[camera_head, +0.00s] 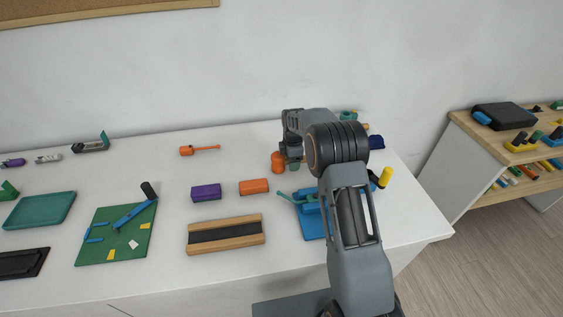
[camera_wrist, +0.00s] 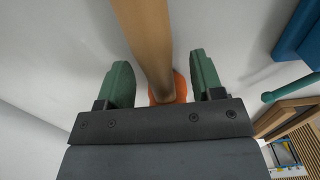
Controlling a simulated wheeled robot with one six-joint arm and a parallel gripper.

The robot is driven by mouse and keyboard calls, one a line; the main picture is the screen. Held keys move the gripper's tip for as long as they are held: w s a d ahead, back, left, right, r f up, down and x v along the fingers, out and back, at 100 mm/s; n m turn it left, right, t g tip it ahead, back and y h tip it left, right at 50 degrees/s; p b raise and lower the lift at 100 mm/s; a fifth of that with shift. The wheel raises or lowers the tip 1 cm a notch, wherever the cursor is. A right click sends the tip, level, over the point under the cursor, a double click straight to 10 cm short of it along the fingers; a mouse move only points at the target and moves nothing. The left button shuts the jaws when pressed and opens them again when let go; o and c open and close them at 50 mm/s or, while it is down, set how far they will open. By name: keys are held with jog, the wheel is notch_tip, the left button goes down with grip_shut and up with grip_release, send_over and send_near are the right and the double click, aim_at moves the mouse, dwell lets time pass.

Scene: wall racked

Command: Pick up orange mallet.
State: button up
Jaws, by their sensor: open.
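The orange mallet shows in the wrist view as a tan wooden handle (camera_wrist: 146,35) and an orange head (camera_wrist: 181,88), partly hidden by my gripper's body. My gripper (camera_wrist: 161,80) is open, with one green finger on each side of the handle; I cannot tell whether either finger touches it. In the head view, the orange head (camera_head: 278,162) shows at the left of my gripper (camera_head: 291,160), near the back of the white table. My arm hides most of the rest of the mallet there.
An orange long-handled tool (camera_head: 200,149) lies further left. An orange block (camera_head: 254,187) and a purple block (camera_head: 206,193) lie in front. A blue vise-like object (camera_head: 311,222) stands close to my arm at the right. The wall is right behind the table.

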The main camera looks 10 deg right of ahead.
jog(key=shift+c, duration=0.3)
grip_shut()
jog(key=shift+r, duration=0.1)
jog(key=shift+r, duration=0.55)
jog(key=s+d+r+b, duration=0.2)
jog(key=s+d+r, duration=0.1)
jog(key=s+r, duration=0.3)
jog(key=s+d+r+b, duration=0.2)
jog(key=s+r+b, duration=0.1)
jog(key=s+r, duration=0.2)
jog(key=shift+s+d+r, duration=0.4)
jog(key=shift+s, duration=0.45)
